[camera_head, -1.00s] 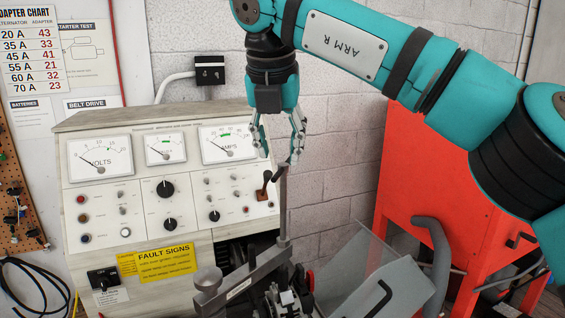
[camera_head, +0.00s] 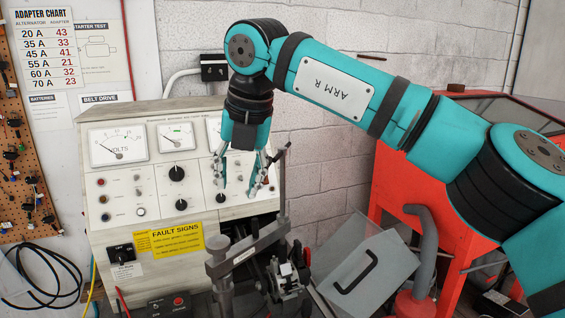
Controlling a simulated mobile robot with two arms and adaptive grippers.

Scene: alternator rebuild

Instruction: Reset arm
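My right arm, the teal one marked "ARM R", reaches in from the right. Its gripper (camera_head: 240,184) points down in front of the test bench panel (camera_head: 122,184). The fingers are apart with nothing visible between them, so it is open. It hangs left of the upright post of a metal clamp stand (camera_head: 283,190) and above the clamp's arm. Whether a fingertip touches the panel cannot be told. My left gripper is not in view.
The bench carries gauges, knobs and a yellow fault signs label (camera_head: 177,240). Below the gripper is a clamped metal part (camera_head: 288,280). A clear angled shield (camera_head: 375,268) and a red cabinet (camera_head: 425,200) stand right. A pegboard (camera_head: 20,160) and black cable (camera_head: 40,275) are left.

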